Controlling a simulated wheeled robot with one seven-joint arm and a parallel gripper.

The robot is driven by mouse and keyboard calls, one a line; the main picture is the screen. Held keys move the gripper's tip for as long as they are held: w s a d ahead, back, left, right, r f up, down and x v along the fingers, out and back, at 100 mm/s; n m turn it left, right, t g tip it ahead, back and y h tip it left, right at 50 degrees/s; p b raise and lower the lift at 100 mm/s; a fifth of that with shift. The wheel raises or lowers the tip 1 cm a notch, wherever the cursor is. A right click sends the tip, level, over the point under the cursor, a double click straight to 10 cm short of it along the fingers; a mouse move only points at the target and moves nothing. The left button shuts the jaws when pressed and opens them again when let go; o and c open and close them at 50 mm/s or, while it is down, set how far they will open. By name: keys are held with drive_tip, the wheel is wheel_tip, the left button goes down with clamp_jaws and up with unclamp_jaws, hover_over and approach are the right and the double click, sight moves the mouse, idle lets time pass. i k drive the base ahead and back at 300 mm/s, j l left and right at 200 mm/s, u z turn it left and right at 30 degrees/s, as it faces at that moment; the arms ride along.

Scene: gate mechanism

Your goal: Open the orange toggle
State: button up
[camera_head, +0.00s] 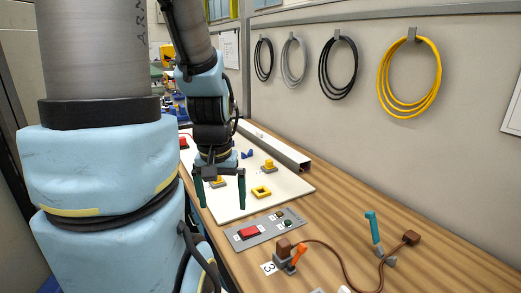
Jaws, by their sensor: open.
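An orange toggle lever (299,254) stands tilted to the right on a small grey base at the front of the wooden bench, beside a brown block and a white label with a "3". My gripper (213,203) hangs pointing down above the white board, to the left of and farther back than the toggle. Its two dark green fingers are apart with nothing visible between them. The gripper is clear of the toggle.
A grey panel (265,229) with a red button lies between gripper and toggle. A teal lever (374,228) and a brown block (411,238) with a cable stand to the right. Yellow parts (261,191) sit on the white board (295,188). Bare bench lies at right.

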sight(302, 249)
drive_tip(key=i+j, duration=0.15)
drive_tip(key=j, duration=0.3)
drive_tip(key=i+j+z, duration=0.1)
drive_tip(key=j, duration=0.3)
drive_tip(key=i+j+z, duration=0.1)
drive_tip(key=j, duration=0.35)
